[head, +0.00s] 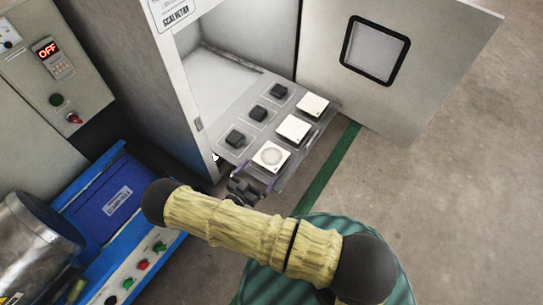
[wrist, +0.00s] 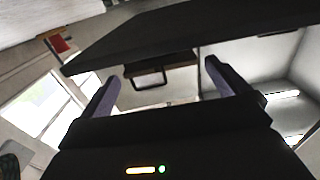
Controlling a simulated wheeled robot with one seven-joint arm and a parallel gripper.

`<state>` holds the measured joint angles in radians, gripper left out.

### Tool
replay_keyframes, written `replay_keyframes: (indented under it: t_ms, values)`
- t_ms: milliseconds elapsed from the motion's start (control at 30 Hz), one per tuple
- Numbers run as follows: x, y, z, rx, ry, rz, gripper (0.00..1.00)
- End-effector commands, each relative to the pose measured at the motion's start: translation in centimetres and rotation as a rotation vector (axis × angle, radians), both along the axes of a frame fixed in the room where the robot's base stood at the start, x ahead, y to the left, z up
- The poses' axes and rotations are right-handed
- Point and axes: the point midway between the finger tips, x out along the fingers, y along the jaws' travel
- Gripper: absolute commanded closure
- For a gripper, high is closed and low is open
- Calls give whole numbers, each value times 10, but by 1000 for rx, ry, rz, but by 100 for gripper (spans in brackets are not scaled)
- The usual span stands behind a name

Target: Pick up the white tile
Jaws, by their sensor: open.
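Three white square tiles lie on a grey tray in a row along its right side: a near tile (head: 271,156) with a round mark, a middle tile (head: 293,129) and a far tile (head: 312,105). My gripper (head: 254,177) is open at the tray's near edge, just in front of the near tile, its purple fingers apart. In the wrist view my gripper (wrist: 162,70) shows both fingers spread with no tile between them. A dark flat slab (wrist: 190,38) crosses above the fingers there; it looks like the tray from below. Whether the fingers touch the tray I cannot tell.
The grey tray (head: 226,156) sticks out of an open cabinet (head: 140,75) and also bears three black blocks (head: 235,138). The cabinet door (head: 425,50) stands open at the right. A blue machine (head: 115,200) is at the lower left. The floor at right is clear.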

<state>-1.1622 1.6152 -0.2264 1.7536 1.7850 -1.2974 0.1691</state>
Motion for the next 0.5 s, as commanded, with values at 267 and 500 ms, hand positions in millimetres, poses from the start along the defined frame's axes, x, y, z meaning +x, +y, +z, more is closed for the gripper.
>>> replay_keyframes:
  t_ms: [267, 500]
  values:
    - [24, -19, 0, -1, 1, -1, 0]
    - [24, -19, 0, -1, 1, -1, 0]
